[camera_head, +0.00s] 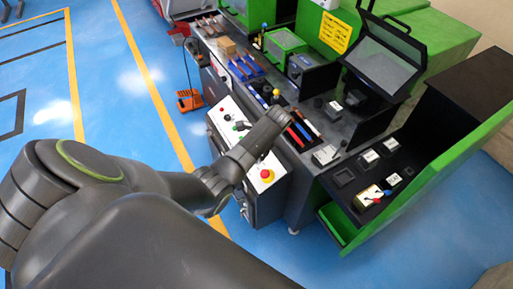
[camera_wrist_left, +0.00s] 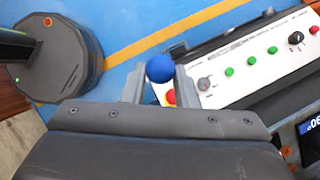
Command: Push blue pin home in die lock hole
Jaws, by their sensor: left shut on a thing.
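In the left wrist view a round blue knob, the head of the blue pin (camera_wrist_left: 159,68), sits between the two fingers of my left gripper (camera_wrist_left: 160,84). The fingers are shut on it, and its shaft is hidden. In the head view my left gripper (camera_head: 279,116) is over the front of the bender bench, beside the control panel. The pin in it cannot be made out there. I cannot make out the die lock hole in either view. My right gripper is not in view.
The white control panel (camera_wrist_left: 255,62) with green buttons and a red stop button lies close to the gripper. A black machine with a clear hinged cover (camera_head: 384,53) stands on the bench. Blue floor lies left.

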